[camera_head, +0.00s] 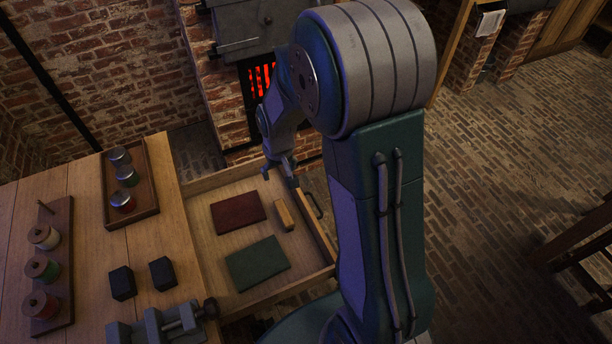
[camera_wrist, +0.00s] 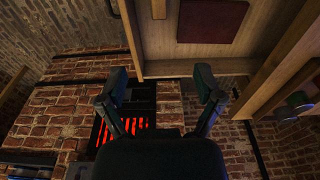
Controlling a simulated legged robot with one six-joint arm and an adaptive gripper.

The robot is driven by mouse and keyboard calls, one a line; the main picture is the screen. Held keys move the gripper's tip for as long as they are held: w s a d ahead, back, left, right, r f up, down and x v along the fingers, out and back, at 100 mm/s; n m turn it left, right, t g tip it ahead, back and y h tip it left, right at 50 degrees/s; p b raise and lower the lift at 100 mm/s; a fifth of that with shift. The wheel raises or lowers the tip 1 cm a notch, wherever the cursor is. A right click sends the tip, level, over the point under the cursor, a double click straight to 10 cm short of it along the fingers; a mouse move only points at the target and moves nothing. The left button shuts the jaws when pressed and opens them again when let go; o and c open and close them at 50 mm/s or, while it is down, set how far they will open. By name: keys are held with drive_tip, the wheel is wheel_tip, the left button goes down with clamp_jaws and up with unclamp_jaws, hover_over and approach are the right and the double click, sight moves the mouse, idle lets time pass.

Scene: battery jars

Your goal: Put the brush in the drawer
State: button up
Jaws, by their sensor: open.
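The drawer (camera_head: 197,248) is pulled open from the wooden workbench. A small tan block that looks like the brush (camera_head: 285,215) lies inside it, near the front panel and beside a dark red flat book. My gripper (camera_head: 281,174) is over the far side wall of the drawer, apart from the brush. In the wrist view my gripper (camera_wrist: 161,82) has its two fingers spread with nothing between them. Bristles cannot be made out.
A red book (camera_head: 238,213) and a green book (camera_head: 257,263) lie in the drawer. The bench holds a tray (camera_head: 112,192) of jars, a rack (camera_head: 66,215) of lidded jars, two black blocks (camera_head: 142,280) and a vise (camera_head: 160,328). A glowing furnace (camera_head: 262,80) stands behind.

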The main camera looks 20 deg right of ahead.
drive_tip(key=s+r+t, duration=0.1)
drive_tip(key=s+r, duration=0.3)
drive_tip(key=r, duration=0.3)
drive_tip(key=s+r+t, duration=0.1)
drive_tip(key=s+r, duration=0.2)
drive_tip(key=r, duration=0.4)
drive_tip(key=s+r+t, duration=0.2)
drive_tip(key=s+r, duration=0.6)
drive_tip(key=s, duration=0.4)
drive_tip(key=shift+s+a+r, duration=0.2)
drive_tip(key=shift+s+a, duration=0.2)
drive_tip(key=shift+a, duration=0.05)
drive_tip(key=c, duration=0.4)
drive_tip(key=shift+a, duration=0.1)
